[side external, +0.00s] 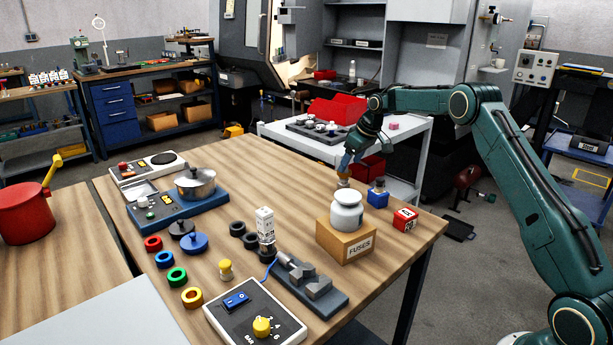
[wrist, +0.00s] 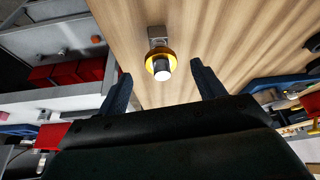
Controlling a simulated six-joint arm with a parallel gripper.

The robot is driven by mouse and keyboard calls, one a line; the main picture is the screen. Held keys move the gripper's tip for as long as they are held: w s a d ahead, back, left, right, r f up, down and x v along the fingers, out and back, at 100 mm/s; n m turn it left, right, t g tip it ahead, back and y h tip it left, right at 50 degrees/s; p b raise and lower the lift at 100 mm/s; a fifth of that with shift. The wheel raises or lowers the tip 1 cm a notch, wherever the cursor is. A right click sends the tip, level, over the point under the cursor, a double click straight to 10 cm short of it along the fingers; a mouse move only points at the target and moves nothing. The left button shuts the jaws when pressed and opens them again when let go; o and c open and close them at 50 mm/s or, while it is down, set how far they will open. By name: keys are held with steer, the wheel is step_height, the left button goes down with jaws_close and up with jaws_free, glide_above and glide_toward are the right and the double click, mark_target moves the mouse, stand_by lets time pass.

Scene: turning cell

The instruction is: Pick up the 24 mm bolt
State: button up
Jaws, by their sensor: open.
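My gripper (side external: 346,163) is open and points down over the wooden table, behind the white jar, in the side view. In the wrist view its two fingers (wrist: 160,72) are spread, with nothing gripped. A small upright thing with a yellow collar, a dark round body and a pale end (wrist: 161,67) shows between and just beyond the fingertips. A small brownish-gold part (side external: 343,183) shows below my gripper in the side view, partly hidden by the jar. I cannot tell for sure whether either is the 24 mm bolt.
The white jar (side external: 347,212) stands on the FUSES box (side external: 345,241), close to my gripper. A blue bottle (side external: 377,194) and a red block (side external: 405,219) stand to the right. A white cart (side external: 408,150) is behind.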

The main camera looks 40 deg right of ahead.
steer(key=shift+f, duration=0.15)
steer(key=shift+x, duration=2.45)
steer(key=shift+w, duration=0.15)
steer(key=shift+c, duration=0.2)
steer(key=c, duration=1.3)
steer(key=shift+r, duration=0.2)
steer(key=shift+c, duration=0.2)
steer(key=shift+r, duration=4.95)
